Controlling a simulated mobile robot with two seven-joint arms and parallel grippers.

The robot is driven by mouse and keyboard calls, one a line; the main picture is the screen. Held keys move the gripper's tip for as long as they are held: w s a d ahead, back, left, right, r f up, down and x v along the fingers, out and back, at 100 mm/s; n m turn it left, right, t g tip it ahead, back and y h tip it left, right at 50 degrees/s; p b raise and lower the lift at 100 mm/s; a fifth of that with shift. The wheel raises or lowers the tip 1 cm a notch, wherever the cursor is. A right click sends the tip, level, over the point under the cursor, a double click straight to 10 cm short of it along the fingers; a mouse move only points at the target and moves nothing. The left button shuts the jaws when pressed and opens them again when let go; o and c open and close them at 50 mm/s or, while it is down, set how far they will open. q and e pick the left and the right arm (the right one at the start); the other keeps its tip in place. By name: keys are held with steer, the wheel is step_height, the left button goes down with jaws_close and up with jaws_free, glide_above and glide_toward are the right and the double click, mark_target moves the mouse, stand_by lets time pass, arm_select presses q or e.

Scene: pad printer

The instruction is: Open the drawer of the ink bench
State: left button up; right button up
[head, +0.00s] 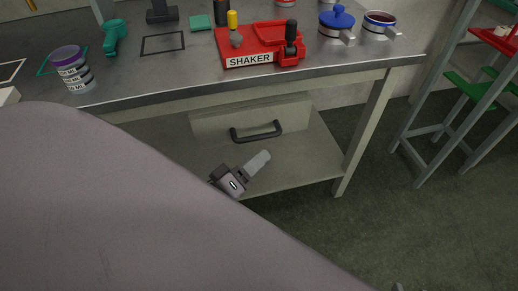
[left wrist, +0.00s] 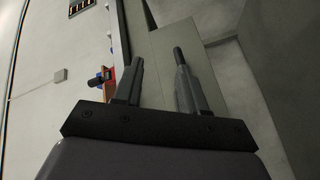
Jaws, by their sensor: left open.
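The ink bench (head: 340,75) stands ahead with a grey top. Its drawer (head: 215,125) has a pale grey front under the top and looks shut. A dark bar handle (head: 257,132) runs across the front. My left gripper (head: 264,158) is below the handle in the head view, apart from it, with nothing seen between its fingers. In the left wrist view the two fingers of my left gripper (left wrist: 157,55) stand apart in front of a pale panel (left wrist: 162,80), likely the drawer front. My right gripper is not in view.
On the bench top are a red shaker (head: 265,58), a blue-lidded pot (head: 337,22), an open pot (head: 380,22) and a purple-lidded jar (head: 72,70). A lower shelf (head: 300,170) lies under the drawer. A rack (head: 460,95) stands at right; the floor between is clear.

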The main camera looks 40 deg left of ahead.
mark_target(259, 136)
arm_select(q)
steer(key=shift+w+a+f+n+t+y+b, duration=0.25)
steer(key=shift+w+a+f+n+y+b, duration=0.25)
steer(key=shift+w+a+n+b, duration=0.75)
steer(key=shift+w+a+f+n+t+y+b, duration=0.45)
steer(key=shift+w+n, duration=0.5)
steer(key=shift+w, duration=0.8)
steer(key=shift+w+a+f+n+t+y+b, duration=0.1)
steer(key=shift+w+a+f+n+y+b, duration=0.2)
steer(key=shift+w+a+n+y+b, duration=0.9)
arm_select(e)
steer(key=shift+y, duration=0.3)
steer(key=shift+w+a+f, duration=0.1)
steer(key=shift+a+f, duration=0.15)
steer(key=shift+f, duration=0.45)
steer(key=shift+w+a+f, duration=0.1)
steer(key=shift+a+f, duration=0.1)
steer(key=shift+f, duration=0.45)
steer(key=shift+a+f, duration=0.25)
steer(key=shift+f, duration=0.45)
arm_select(q)
steer(key=shift+w+d+h, duration=0.3)
steer(key=shift+d+h, duration=0.1)
steer(key=shift+h, duration=0.15)
jaws_close()
